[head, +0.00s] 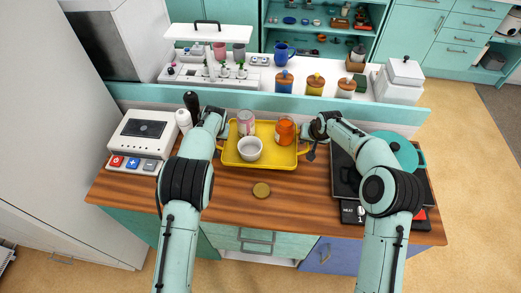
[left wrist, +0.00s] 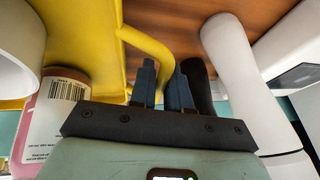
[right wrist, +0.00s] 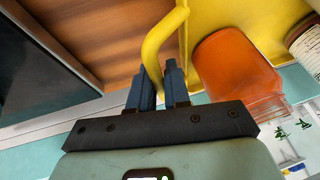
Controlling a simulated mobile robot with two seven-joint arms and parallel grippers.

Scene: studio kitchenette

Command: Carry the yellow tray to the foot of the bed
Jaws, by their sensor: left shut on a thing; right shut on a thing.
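The yellow tray (head: 270,165) is at the wooden counter's back edge in the head view. It holds a white bowl (head: 249,148), a pink labelled container (head: 246,122) and an orange jar (head: 284,130). My left gripper (left wrist: 157,85) is shut on the tray's left handle (left wrist: 150,45). My right gripper (right wrist: 161,85) is shut on the tray's right handle (right wrist: 157,40). In the head view both hands are at the tray's two ends, and the fingertips are mostly hidden. I cannot tell whether the tray touches the counter. No bed is in view.
A white appliance (head: 143,130) stands left of the tray, with a white bottle (head: 184,120) and a dark-topped item nearby. A hob with a teal pan (head: 395,150) is on the right. A shelf with canisters (head: 315,84) is behind.

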